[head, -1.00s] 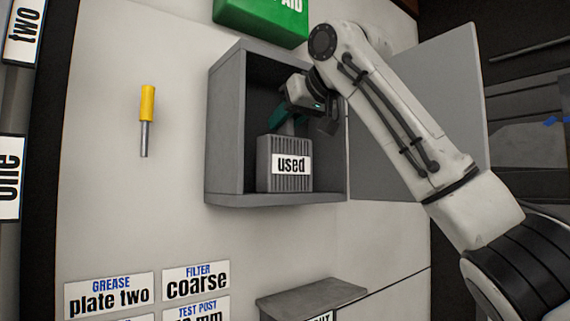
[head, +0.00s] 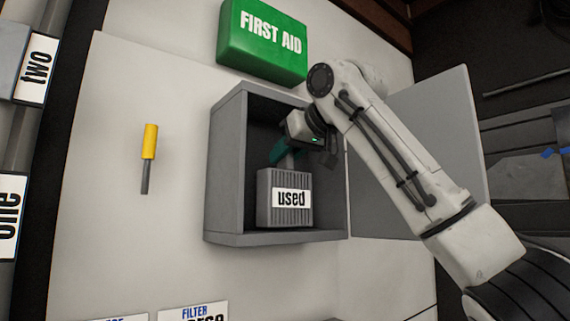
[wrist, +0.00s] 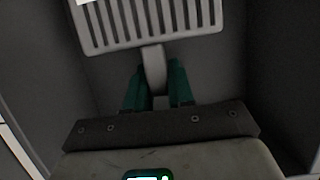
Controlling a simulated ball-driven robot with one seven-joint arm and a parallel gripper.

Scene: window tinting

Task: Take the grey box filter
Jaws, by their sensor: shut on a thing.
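The grey box filter (head: 285,217) has a ribbed front and a white "used" label. It is in the open grey wall cabinet (head: 226,170), and I cannot tell whether it touches the cabinet floor. My gripper (head: 284,157) reaches into the cabinet from the upper right, above the filter. In the wrist view, the filter's slatted face (wrist: 150,25) fills the top, and its grey handle (wrist: 154,68) is between my green fingers (wrist: 156,84). My gripper is shut on that handle.
The cabinet door (head: 430,150) stands open to the right, behind my arm. A green first aid box (head: 262,45) is above the cabinet. A yellow-handled tool (head: 149,145) is on the wall at left. Cabinet walls are close around my gripper.

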